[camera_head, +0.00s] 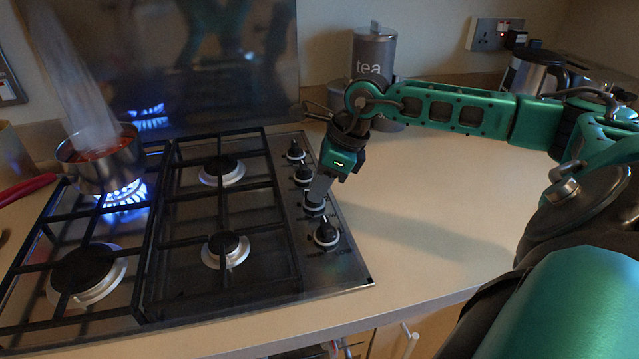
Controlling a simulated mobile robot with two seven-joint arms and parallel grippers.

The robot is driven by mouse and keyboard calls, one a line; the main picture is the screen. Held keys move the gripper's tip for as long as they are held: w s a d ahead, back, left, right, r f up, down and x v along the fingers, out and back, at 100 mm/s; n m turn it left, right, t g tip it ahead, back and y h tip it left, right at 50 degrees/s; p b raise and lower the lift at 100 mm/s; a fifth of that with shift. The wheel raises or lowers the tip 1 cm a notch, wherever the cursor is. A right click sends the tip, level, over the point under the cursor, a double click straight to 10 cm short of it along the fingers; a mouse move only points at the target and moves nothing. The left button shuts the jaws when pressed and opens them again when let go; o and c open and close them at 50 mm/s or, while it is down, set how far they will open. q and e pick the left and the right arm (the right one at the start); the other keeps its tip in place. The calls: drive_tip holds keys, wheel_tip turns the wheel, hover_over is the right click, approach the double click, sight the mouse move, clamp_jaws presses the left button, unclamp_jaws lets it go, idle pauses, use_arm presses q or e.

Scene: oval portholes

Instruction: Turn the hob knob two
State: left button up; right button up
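The hob (275,290) has a column of black knobs along its right side. From back to front they are the rearmost knob (295,151), the second from the back (302,174), the third from the back (314,204) and the front knob (326,233). My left gripper is not in view.
A steaming pan (104,165) with a red handle stands over a lit blue flame at the back left. The other burners show no flame. A tea canister (374,55) and a kettle (533,75) stand behind. The worktop (430,215) right of the hob is clear.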

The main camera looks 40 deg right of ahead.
clamp_jaws()
